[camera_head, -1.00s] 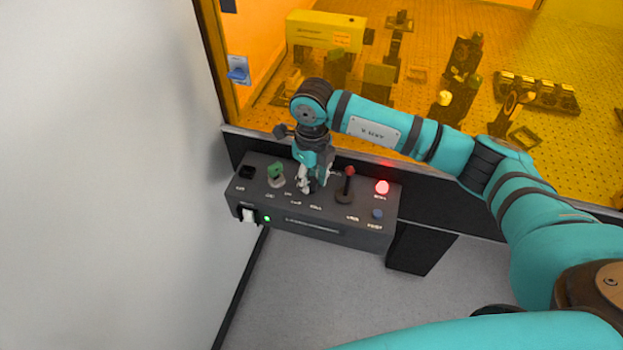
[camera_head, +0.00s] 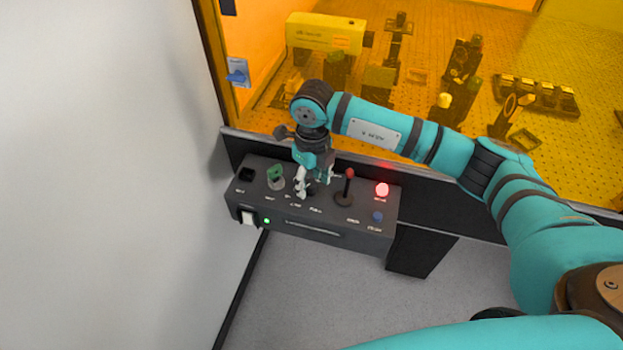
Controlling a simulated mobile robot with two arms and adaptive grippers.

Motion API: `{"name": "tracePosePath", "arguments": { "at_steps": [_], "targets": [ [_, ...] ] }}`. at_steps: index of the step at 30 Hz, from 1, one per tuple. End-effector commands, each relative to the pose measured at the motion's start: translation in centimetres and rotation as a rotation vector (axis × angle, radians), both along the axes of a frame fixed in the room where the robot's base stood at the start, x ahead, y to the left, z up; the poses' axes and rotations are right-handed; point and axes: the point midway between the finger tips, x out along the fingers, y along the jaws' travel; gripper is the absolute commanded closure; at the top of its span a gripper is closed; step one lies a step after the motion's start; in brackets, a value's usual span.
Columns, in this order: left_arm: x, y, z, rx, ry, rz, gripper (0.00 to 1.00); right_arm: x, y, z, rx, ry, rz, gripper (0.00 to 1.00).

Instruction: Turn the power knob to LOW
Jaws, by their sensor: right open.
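The dark control box (camera_head: 330,233) stands below the orange window, with labels on its sloped top. My right gripper (camera_head: 309,190) points down over the middle of the panel, its fingers apart around the spot between the green key switch (camera_head: 276,178) and the red-tipped lever (camera_head: 347,186). The power knob is not clearly visible; the gripper covers that part of the panel. Whether the fingers touch a knob cannot be told. The small labels are too blurred to read. My left gripper is not in view.
A lit red lamp (camera_head: 382,189) and a blue button (camera_head: 377,216) are on the panel's right. A white switch (camera_head: 249,218) and green light (camera_head: 267,221) are on its front. The white wall (camera_head: 100,170) is close on the left. Optical parts stand behind the window.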

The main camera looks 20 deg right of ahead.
Motion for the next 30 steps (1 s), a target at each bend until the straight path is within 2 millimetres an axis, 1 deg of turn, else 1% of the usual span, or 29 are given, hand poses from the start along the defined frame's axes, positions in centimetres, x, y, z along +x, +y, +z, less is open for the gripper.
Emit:
{"name": "tracePosePath", "arguments": {
  "at_steps": [2,5,12,15,18,23,30],
  "targets": [
    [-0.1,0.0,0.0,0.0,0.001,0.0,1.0,0.1,0.0,0.6,0.001,-0.002,0.0,0.49],
    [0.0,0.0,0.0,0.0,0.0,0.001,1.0,0.1,0.0,2.0,0.002,-0.005,0.001,0.49],
    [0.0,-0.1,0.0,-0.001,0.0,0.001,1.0,0.2,-0.1,7.1,0.001,-0.006,0.001,0.49],
    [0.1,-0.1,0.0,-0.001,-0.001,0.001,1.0,0.2,-0.1,9.0,0.001,-0.005,-0.001,0.49],
    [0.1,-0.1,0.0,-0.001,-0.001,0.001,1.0,0.2,-0.2,10.5,0.0,-0.004,0.0,0.49],
    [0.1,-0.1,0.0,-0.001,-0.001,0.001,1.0,0.2,-0.2,11.7,0.0,-0.002,0.0,0.49],
    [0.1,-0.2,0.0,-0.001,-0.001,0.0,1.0,0.1,-0.2,12.0,0.0,-0.001,-0.001,0.49]
  ]
}}
